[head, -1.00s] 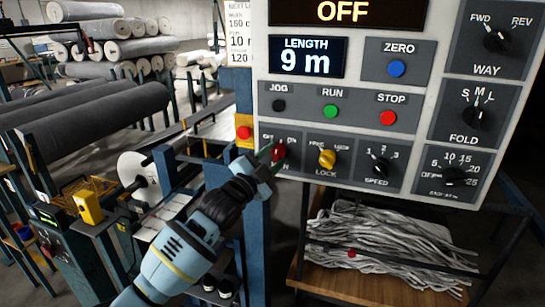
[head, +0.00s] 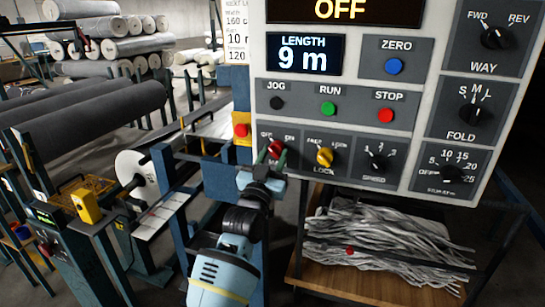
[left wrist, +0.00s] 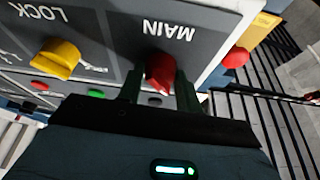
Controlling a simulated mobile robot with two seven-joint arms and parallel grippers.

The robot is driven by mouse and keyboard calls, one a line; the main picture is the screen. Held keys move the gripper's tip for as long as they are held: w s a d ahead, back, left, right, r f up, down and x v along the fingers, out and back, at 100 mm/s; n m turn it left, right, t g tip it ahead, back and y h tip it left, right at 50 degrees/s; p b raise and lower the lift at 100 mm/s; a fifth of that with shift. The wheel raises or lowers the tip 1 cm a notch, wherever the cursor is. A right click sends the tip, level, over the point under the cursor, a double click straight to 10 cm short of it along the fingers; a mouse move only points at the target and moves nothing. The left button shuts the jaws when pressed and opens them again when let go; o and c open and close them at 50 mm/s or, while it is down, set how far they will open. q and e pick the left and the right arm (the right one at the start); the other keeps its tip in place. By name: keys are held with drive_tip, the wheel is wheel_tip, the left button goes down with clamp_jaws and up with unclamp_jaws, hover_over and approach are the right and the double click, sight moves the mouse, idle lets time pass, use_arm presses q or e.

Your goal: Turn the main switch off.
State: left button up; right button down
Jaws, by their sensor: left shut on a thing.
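The red main switch knob (head: 275,149) is at the lower left of the control panel, with OFF and ON marks above it. Its pointer appears tilted up-left, toward the OFF mark. My left gripper (head: 277,160) reaches up to it from below and is shut on the knob. In the left wrist view the red knob (left wrist: 160,72) sits between the two dark fingers (left wrist: 160,88), under the upside-down word MAIN. The big display (head: 340,10) at the top reads OFF. My right gripper is not in view.
The yellow LOCK knob (head: 324,157) is just right of the main switch. A red button on a yellow box (head: 241,131) is close on its left. JOG, RUN (head: 328,108) and STOP buttons sit above. A bin of grey strips (head: 390,245) stands below the panel.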

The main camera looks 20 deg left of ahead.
use_arm(q)
drive_tip(key=shift+n+y, duration=0.4)
drive_tip(key=shift+n, duration=0.4)
drive_tip(key=o, duration=1)
drive_tip(key=shift+f, duration=0.1)
